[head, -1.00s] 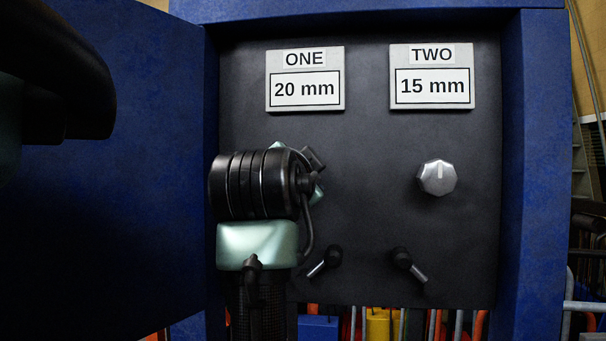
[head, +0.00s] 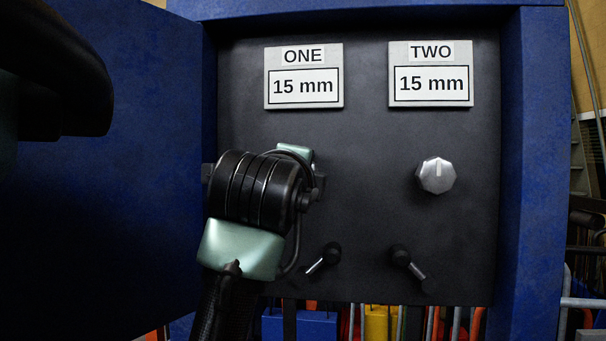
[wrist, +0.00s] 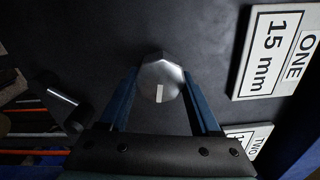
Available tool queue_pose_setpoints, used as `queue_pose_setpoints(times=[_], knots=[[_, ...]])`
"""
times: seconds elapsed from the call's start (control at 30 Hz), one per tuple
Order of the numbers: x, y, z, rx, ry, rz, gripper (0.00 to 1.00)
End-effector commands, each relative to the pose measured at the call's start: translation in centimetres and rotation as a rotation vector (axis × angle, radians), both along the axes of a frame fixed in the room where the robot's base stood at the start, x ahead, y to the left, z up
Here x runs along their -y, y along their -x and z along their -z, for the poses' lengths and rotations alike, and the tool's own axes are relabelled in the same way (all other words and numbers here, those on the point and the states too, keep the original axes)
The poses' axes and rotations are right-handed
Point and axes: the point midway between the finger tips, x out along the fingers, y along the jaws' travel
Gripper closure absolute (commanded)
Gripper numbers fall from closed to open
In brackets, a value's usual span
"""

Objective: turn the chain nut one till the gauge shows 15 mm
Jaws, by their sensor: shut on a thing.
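Chain nut one is a silver faceted knob with a white mark, seen in the wrist view (wrist: 160,78). My gripper (wrist: 160,92) has its two blue fingers on either side of the knob, shut on it. In the head view my arm and wrist hide this knob. Gauge ONE (head: 303,87) reads 15 mm; it also shows at the right of the wrist view (wrist: 272,52).
Gauge TWO (head: 431,84) reads 15 mm, above a second silver knob (head: 437,175). Two small levers, a left one (head: 324,258) and a right one (head: 409,264), sit low on the dark panel (head: 370,220). Blue walls flank the panel.

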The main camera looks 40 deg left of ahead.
Motion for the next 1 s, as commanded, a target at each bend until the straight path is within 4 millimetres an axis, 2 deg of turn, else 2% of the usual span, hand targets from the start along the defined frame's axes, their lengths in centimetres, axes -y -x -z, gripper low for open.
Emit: queue_pose_setpoints(times=[0.33, 0.87, 0.9, 1.0], knots=[[0.05, -0.01, 0.03, -0.069, -0.114, 0.001, 0.91], [0.05, -0.02, 0.06, -0.079, -0.131, 0.001, 0.91], [0.05, -0.02, 0.06, -0.079, -0.131, 0.001, 0.3], [0.04, -0.01, 0.07, -0.079, -0.131, 0.001, 0.12]])
